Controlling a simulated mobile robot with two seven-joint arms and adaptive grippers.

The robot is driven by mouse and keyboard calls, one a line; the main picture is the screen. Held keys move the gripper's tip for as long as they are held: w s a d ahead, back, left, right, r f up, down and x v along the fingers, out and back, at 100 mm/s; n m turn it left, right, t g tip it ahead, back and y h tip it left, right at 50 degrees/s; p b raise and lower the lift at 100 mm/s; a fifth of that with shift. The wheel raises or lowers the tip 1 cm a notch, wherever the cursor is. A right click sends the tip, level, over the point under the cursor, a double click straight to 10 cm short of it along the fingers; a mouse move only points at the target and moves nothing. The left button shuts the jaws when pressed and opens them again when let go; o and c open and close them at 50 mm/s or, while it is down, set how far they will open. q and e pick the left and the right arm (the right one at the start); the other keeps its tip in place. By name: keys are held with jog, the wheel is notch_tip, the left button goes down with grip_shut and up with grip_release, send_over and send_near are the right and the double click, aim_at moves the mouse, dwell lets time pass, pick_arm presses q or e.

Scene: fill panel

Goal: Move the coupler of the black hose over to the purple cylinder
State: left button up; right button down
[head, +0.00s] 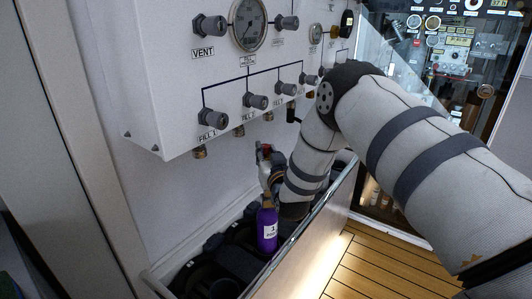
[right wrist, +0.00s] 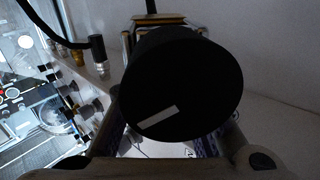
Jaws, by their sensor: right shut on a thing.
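The purple cylinder (head: 267,228), labelled 1, stands upright in the trough below the panel. My right gripper (head: 264,153) is above its neck, in front of the wall and below the white panel. In the right wrist view my right gripper (right wrist: 168,135) is shut on a large dark round piece (right wrist: 185,80) with a white strip. A black hose (right wrist: 40,36) curves in at the upper left. My left gripper is not in view.
The white panel (head: 175,80) carries gauges, knobs and brass fittings along its lower edge. A metal rail (head: 305,228) edges the trough, which also holds dark cylinders. Wooden floor (head: 375,265) lies to the right. A black-sleeved fitting (right wrist: 98,48) is left of the held piece.

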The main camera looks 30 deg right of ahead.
jog(key=shift+y, duration=0.3)
jog(key=shift+d+f+b, duration=0.1)
jog(key=shift+f+b, duration=0.8)
jog(key=shift+f, duration=1.75)
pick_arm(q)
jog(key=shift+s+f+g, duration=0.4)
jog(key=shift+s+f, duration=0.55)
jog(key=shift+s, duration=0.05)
pick_arm(e)
jog(key=shift+r, duration=0.15)
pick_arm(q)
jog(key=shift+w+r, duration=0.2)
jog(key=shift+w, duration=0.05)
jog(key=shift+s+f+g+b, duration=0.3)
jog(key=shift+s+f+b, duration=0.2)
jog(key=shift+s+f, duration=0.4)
pick_arm(e)
jog(key=shift+f, duration=2.15)
jog(key=c, duration=1.3)
grip_release()
jog(key=shift+f, duration=0.1)
